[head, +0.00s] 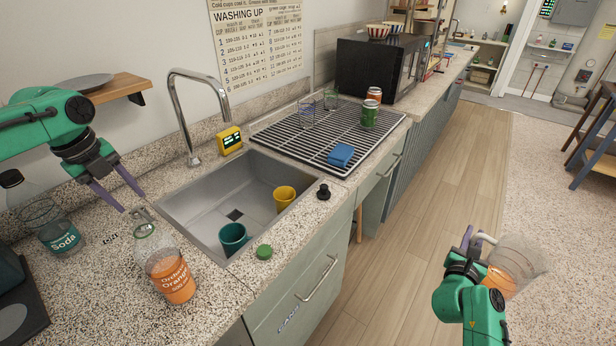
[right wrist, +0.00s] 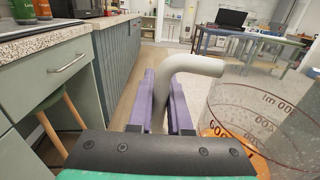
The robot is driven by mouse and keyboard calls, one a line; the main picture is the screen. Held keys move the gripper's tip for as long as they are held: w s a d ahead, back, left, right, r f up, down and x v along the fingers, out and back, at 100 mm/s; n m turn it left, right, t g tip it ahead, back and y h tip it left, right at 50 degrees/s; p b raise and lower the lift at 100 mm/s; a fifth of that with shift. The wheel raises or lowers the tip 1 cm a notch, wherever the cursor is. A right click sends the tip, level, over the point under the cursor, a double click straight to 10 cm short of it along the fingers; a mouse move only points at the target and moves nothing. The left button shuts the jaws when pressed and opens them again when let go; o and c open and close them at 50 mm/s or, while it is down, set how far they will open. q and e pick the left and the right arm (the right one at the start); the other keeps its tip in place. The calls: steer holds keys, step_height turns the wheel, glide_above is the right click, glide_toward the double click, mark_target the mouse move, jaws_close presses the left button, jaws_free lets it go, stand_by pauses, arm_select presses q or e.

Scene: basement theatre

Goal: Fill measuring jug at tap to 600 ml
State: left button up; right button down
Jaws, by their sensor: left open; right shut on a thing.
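The clear measuring jug (head: 518,264) is at the right of the head view, above the floor and away from the counter. It looks tilted and holds some orange liquid. My right gripper (head: 474,243) is shut on its pale handle; in the right wrist view the handle (right wrist: 192,66) passes between the purple fingers and red markings show on the jug (right wrist: 262,112). The silver tap (head: 196,112) arches over the left end of the sink (head: 190,212), with no water visible.
The orange drink bottle (head: 168,265) and soda bottle (head: 60,228) stand on the left counter. A teal cup (head: 234,238) and yellow cup (head: 285,197) are in the sink. A green cap (head: 264,252) and black knob (head: 323,191) sit by its front edge. The floor aisle is clear.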

mark_target(144, 215)
arm_select(q)
steer(key=f, duration=0.2)
steer(key=w+f, duration=0.1)
steer(key=f, duration=0.4)
steer(key=shift+w+d+f+p, duration=0.2)
steer(key=shift+w+f+p, duration=0.05)
steer(key=shift+w+p, duration=0.05)
steer(key=shift+s+d, duration=0.1)
steer(key=shift+s, duration=0.05)
jaws_close()
steer(key=shift+r, duration=0.1)
stand_by(0.6)
